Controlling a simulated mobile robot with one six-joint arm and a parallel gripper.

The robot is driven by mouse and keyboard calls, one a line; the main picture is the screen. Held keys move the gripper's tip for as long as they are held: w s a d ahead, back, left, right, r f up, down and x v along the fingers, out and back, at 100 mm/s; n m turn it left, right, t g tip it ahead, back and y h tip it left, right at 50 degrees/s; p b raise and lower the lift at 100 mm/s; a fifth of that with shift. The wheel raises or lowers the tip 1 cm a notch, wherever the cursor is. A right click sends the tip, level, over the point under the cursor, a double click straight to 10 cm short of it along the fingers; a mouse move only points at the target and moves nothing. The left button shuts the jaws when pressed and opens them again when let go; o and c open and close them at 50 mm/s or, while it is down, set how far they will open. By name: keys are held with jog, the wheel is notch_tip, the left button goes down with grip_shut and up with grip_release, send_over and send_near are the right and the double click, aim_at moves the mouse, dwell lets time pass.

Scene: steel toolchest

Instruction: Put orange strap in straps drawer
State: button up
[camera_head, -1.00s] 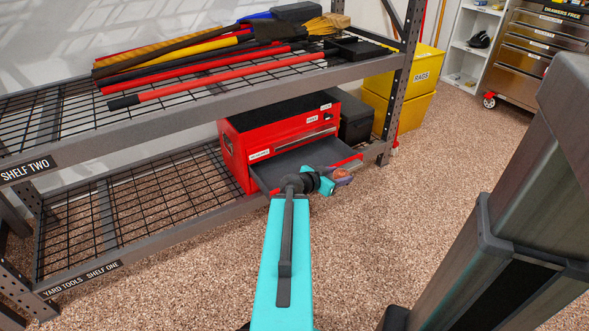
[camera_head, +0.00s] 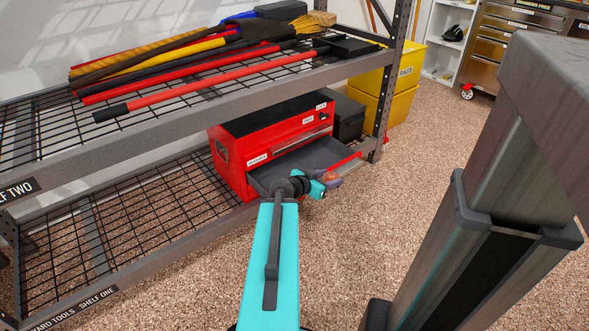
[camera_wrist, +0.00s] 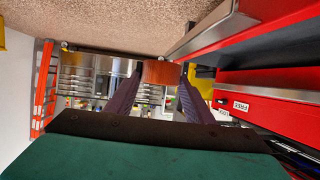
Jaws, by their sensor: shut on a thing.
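The orange strap (camera_wrist: 162,73) shows in the wrist view as an orange-brown block between the fingertips of my gripper (camera_wrist: 160,78). In the head view my gripper (camera_head: 328,179) is small, just in front of the open drawer (camera_head: 318,153), near its right end. It is shut on the strap, which is hard to make out there. The drawer is pulled out from the red toolchest (camera_head: 230,152) on the lower shelf. Its dark interior looks empty where it shows; my arm hides part of its front.
The upper wire shelf (camera_head: 180,115) with long-handled tools overhangs the chest. A shelf post (camera_head: 393,90) stands right of the drawer. Yellow bins (camera_head: 398,95) and a black box (camera_head: 347,118) stand behind.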

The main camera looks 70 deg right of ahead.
jog(key=shift+w, duration=0.25)
jog(key=shift+w+d, duration=0.1)
jog(key=shift+w, duration=0.25)
jog(key=w+d+b, duration=0.2)
jog(key=w+d, duration=0.3)
jog(key=w, duration=0.3)
jog(key=w+d+b, duration=0.1)
jog(key=w+d, duration=0.5)
jog(key=w, duration=0.2)
jog(key=shift+a+f+b, duration=0.15)
jog(key=shift+f+b, duration=0.35)
jog(key=shift+f, duration=0.85)
jog(key=shift+a+f+b, duration=0.1)
jog(key=shift+f+b, duration=0.35)
jog(key=shift+f, duration=0.9)
jog(key=shift+f, duration=0.1)
notch_tip(320, 180, down, 6)
jog(key=shift+r+b, duration=0.25)
jog(key=shift+b, duration=0.85)
jog(key=shift+w+d+f+b, duration=0.15)
jog(key=shift+f+b, duration=0.1)
jog(key=shift+b, duration=0.05)
jog(key=shift+f, duration=0.1)
